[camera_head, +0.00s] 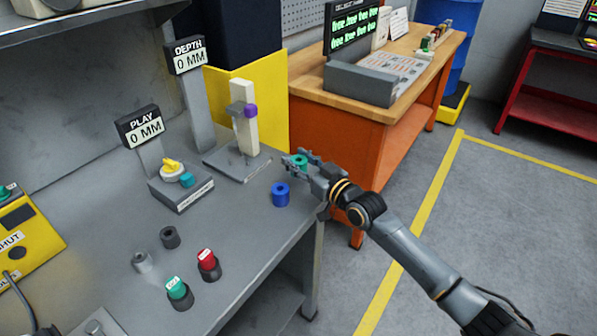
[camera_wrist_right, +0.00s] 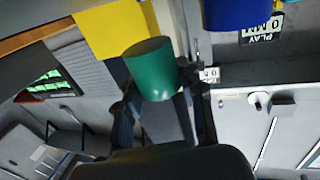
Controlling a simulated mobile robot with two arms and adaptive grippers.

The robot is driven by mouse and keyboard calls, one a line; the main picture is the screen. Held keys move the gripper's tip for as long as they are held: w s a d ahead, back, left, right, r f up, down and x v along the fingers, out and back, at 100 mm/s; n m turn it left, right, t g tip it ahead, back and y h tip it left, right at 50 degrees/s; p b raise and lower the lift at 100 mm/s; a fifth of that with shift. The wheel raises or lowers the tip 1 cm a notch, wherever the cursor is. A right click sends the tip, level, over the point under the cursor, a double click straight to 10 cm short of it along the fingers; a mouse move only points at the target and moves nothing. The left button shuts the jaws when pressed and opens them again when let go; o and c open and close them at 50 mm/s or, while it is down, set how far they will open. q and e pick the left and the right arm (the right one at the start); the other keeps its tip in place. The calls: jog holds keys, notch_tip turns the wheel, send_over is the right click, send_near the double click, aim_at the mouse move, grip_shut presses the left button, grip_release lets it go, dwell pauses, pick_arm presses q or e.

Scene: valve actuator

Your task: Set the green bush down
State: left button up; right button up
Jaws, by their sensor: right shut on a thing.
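The green bush (camera_head: 299,161) is a short green cylinder, held in my right gripper (camera_head: 308,165) near the back right edge of the grey bench. In the right wrist view the green bush (camera_wrist_right: 152,69) sits between the dark fingers, which are shut on it. I cannot tell whether its underside touches the bench. A blue bush (camera_head: 281,195) stands upright on the bench just in front of my right gripper; a blue thing (camera_wrist_right: 236,14) also shows at the top of the right wrist view. My left gripper is not in view.
The grey bench (camera_head: 240,215) holds a white post with a purple part (camera_head: 245,115), a yellow knob box (camera_head: 180,180), and red (camera_head: 208,263) and green (camera_head: 178,292) buttons. Two small grey cylinders stand near them. An orange workbench (camera_head: 345,125) stands behind. The bench middle is clear.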

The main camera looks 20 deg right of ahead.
jog(key=f, duration=0.1)
jog(key=w+f, duration=0.1)
jog(key=f, duration=0.1)
jog(key=shift+w+d+f, duration=0.2)
jog(key=shift+f, duration=0.5)
jog(key=shift+f+b, duration=0.1)
jog(key=shift+b, duration=0.25)
jog(key=shift+f, duration=0.15)
jog(key=o, duration=1.2)
jog(key=b+v, duration=0.1)
jog(key=v, duration=1.3)
jog(key=shift+a, duration=0.2)
